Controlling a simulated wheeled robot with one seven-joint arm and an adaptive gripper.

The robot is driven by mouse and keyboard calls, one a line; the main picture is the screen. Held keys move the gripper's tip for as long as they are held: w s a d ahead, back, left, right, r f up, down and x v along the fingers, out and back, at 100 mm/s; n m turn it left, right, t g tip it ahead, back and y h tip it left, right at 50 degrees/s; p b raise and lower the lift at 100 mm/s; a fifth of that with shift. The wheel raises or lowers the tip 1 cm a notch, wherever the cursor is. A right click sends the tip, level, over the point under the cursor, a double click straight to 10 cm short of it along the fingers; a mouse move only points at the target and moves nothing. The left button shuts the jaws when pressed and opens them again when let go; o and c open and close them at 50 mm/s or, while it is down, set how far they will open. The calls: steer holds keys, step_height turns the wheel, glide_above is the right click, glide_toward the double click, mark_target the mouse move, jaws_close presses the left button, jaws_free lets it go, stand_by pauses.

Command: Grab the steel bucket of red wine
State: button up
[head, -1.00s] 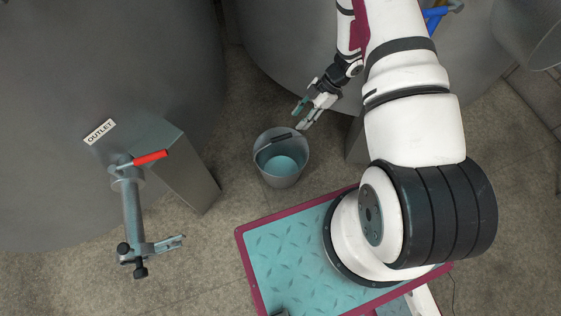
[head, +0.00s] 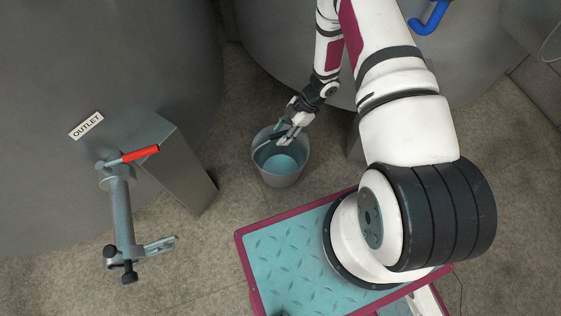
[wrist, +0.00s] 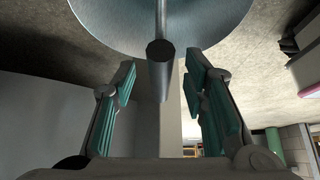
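The steel bucket (head: 281,179) stands on the floor in the middle of the head view. Its inside looks pale blue-green, and I see no red in it. In the wrist view the bucket (wrist: 205,22) fills the top. Its handle has a dark round grip (wrist: 161,75), seen nearly end on between my fingers. My gripper (head: 287,137) is over the bucket's far rim in the head view. It is open, with a teal-padded finger on each side of the grip and gaps visible on both sides. In the head view my fingers partly hide the handle.
Large grey tanks (head: 100,70) stand behind and at left. A pipe with a red-handled valve (head: 140,153) sticks out at left by a grey block (head: 175,165) and an OUTLET sign (head: 86,125). A blue handle (head: 430,20) is upper right.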

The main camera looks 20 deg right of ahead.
steer(key=shift+c, duration=0.2)
jaws_close()
steer(key=shift+r, duration=0.15)
